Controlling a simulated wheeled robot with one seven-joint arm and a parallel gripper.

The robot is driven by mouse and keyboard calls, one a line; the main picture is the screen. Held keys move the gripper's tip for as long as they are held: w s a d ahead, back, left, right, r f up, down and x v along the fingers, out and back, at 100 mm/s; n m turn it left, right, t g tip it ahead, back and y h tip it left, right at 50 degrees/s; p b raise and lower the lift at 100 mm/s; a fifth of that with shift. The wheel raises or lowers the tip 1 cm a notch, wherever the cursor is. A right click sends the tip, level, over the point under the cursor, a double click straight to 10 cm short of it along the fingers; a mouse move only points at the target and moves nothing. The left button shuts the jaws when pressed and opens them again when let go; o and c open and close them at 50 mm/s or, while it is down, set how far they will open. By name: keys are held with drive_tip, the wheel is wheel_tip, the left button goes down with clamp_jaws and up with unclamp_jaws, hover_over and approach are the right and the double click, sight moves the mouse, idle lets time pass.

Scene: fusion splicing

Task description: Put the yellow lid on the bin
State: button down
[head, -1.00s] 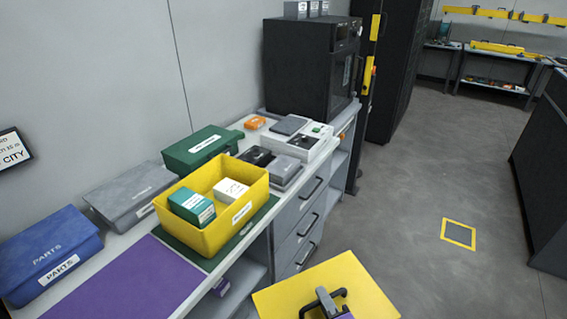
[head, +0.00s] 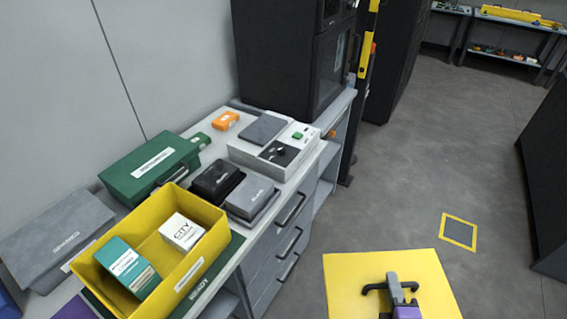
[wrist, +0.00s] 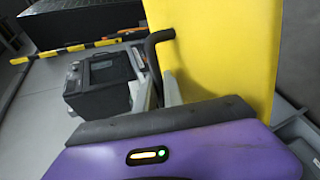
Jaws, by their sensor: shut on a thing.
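The yellow lid (head: 432,272) is a flat panel with a dark handle (head: 378,288), at the bottom right of the head view, over the floor. My gripper (head: 393,290) is shut on the handle and holds the lid up. In the wrist view the lid (wrist: 215,50) fills the upper middle, with part of its handle (wrist: 152,45) showing. The yellow bin (head: 212,216) stands open on the counter at the lower left. It holds a teal box (head: 128,268) and a white box (head: 182,232). The lid is apart from the bin, to its right.
The bin rests on a green mat (head: 217,270). A green case (head: 150,168), a grey case (head: 50,235), black and grey small boxes (head: 250,197) and a white device (head: 290,146) crowd the counter (head: 312,170). A tall black cabinet (head: 285,60) stands behind.

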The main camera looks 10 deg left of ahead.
drive_tip(key=shift+w+a+r, duration=0.1)
drive_tip(key=shift+a+r, duration=0.05)
drive_tip(key=shift+r, duration=0.05)
